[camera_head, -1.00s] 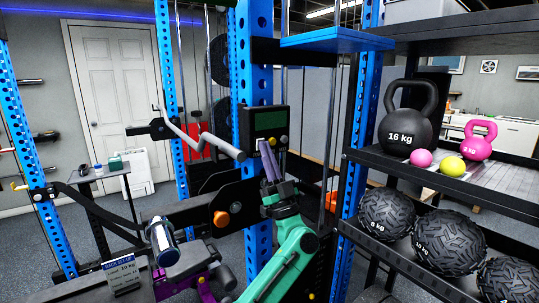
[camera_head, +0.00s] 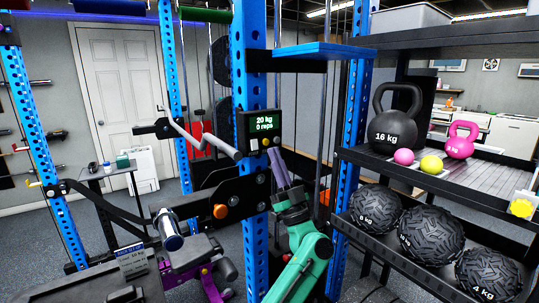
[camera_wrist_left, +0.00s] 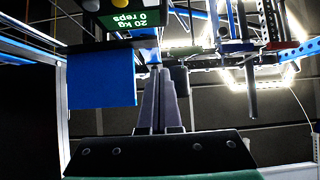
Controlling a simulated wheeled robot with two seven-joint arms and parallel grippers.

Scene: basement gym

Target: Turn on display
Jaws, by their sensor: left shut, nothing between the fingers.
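The display (camera_head: 263,125) is a small dark box on the blue rack post in the head view. Its green screen is lit and reads "20 kg, 0 reps". A row of small buttons, one of them yellow (camera_head: 266,142), runs under the screen. The display also shows upside down at the top of the left wrist view (camera_wrist_left: 136,18). My left gripper (camera_head: 272,152) has its slim purple-grey fingers shut and empty, tips just below the display's buttons. In the left wrist view its fingers (camera_wrist_left: 159,72) are together, apart from the display. My right gripper is not in view.
A shelf at right holds a black kettlebell (camera_head: 396,122), a pink kettlebell (camera_head: 461,141) and textured balls (camera_head: 431,236). A blue rack post (camera_head: 254,60) stands behind my left gripper. A bar handle (camera_head: 168,229) and an orange knob (camera_head: 220,211) are lower left.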

